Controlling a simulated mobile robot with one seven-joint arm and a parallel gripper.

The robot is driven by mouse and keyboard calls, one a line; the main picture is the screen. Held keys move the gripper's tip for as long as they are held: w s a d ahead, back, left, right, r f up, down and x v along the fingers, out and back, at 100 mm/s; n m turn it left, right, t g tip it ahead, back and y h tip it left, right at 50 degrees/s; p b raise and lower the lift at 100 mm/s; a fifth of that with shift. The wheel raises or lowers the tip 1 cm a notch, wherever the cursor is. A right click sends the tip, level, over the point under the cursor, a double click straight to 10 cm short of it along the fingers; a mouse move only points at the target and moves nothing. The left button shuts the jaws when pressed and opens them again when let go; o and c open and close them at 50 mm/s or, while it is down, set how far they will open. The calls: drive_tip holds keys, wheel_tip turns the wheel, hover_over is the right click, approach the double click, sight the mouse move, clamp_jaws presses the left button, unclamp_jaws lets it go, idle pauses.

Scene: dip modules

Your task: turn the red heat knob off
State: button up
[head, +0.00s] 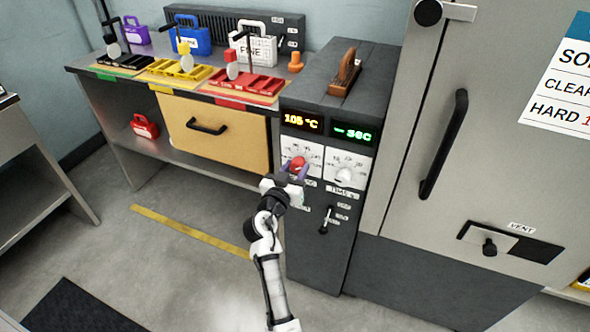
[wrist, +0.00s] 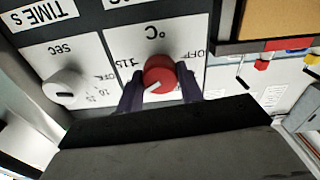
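The red heat knob (head: 298,163) sits on the white dial plate of the dark control cabinet, below an orange display reading about 105 °C. In the wrist view my gripper (wrist: 160,90) looks open around the knob, with a narrow gap at the right finger; contact at the left finger is unclear.
A white timer knob (head: 346,174) is beside the red knob, under a green display (head: 353,133). A small lever (head: 325,219) is lower on the cabinet. A large grey door with a dark handle (head: 444,145) stands right. A bench with coloured trays (head: 245,87) stands left.

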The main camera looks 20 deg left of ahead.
drive_tip(key=c, duration=0.3)
